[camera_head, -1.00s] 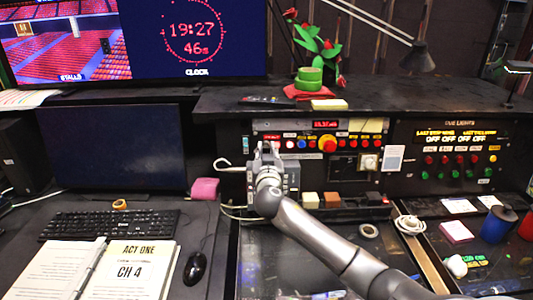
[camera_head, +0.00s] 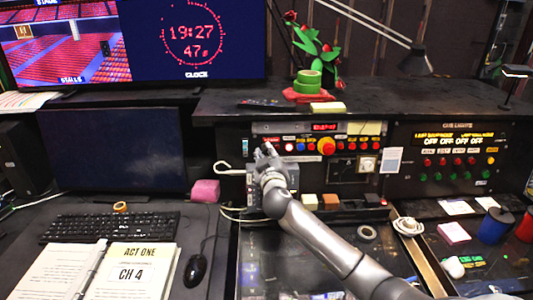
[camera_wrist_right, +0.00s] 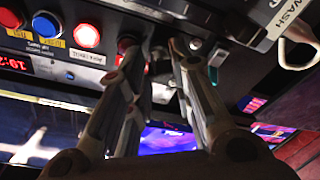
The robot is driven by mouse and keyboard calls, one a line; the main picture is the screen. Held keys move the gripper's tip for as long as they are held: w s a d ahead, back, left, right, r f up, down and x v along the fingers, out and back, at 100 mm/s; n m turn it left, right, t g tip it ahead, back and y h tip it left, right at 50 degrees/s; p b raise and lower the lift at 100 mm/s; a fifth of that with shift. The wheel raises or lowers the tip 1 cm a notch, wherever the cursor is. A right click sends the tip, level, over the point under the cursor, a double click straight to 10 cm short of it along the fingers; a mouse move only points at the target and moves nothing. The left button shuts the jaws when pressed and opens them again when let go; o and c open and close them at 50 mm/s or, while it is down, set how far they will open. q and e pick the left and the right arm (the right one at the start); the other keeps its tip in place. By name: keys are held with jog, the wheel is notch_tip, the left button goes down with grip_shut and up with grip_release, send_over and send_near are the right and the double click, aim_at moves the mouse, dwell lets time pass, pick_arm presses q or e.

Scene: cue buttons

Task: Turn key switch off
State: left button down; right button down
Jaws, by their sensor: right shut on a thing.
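My right gripper (camera_head: 267,150) is at the left end of the cue panel (camera_head: 345,189), with its fingertips against the upper row of controls. In the right wrist view its two fingers (camera_wrist_right: 155,48) are close together around a small dark part (camera_wrist_right: 160,62), which looks like the key switch. The fingers hide most of it, so I cannot read which position it is in. My left gripper is not in view.
A large red button (camera_head: 326,146) and a row of smaller buttons lie right of the gripper. In the wrist view, red and blue buttons (camera_wrist_right: 46,24) sit close by. A monitor (camera_head: 112,150), keyboard (camera_head: 108,225) and mouse (camera_head: 195,269) are on the left.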

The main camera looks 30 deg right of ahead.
jog(key=n+p, duration=0.2)
jog(key=n, duration=0.1)
jog(key=shift+d+r+y, duration=0.1)
jog(key=shift+r+y, duration=0.1)
jog(key=shift+y, duration=0.1)
jog(key=n+p, duration=0.3)
jog(key=n, duration=0.1)
jog(key=shift+r, duration=0.15)
jog(key=n+y+p, duration=0.1)
jog(key=n+p, duration=0.1)
jog(key=n, duration=0.1)
jog(key=shift+g+p, duration=0.3)
jog(key=shift+p, duration=0.05)
jog(key=shift+n+p, duration=0.8)
jog(key=shift+n, duration=0.4)
jog(key=c, duration=1.3)
grip_release()
jog(key=shift+s, duration=0.1)
